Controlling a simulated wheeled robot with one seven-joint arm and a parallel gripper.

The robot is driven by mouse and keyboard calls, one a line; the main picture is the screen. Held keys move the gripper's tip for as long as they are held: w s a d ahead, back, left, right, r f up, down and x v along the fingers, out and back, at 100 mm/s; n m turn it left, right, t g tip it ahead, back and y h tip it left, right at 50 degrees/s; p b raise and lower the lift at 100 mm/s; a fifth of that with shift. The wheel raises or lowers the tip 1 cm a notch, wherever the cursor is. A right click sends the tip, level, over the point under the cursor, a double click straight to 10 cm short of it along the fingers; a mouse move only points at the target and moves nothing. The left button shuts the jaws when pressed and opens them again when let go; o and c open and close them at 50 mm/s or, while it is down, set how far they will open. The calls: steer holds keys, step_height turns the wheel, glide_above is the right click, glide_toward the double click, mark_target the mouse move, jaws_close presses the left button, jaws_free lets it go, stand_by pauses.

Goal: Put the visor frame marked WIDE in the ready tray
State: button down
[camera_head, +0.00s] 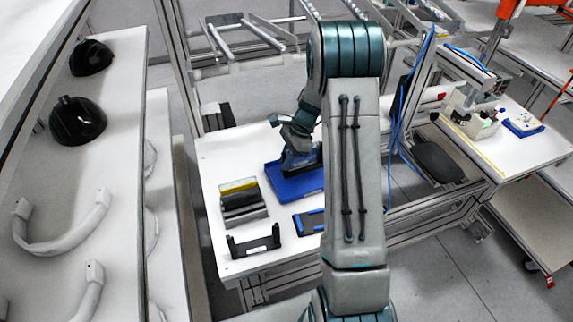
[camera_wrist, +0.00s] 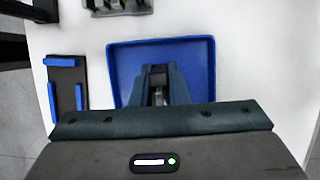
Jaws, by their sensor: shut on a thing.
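The blue tray (camera_head: 283,192) lies on the white table, and in the wrist view its raised rim (camera_wrist: 210,60) surrounds my gripper's fingers. My gripper (camera_head: 300,160) is over this tray, pointing down. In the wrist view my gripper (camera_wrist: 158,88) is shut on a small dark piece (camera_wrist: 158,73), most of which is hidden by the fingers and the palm. I cannot read any WIDE marking on it, nor tell whether it touches the tray floor.
A slotted rack (camera_head: 243,208) with dark and yellow-edged pieces stands left of the tray. A black U-shaped holder (camera_head: 253,243) is at the table's front. A dark plate with blue bars (camera_head: 308,222) lies near the tray. Black helmet shells (camera_head: 77,121) sit on the left shelf.

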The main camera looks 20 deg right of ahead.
mark_target(287, 172)
steer(key=shift+f+p, duration=0.4)
steer(key=shift+f, duration=1.25)
steer(key=shift+f, duration=0.15)
steer(key=c, duration=1.4)
jaws_free()
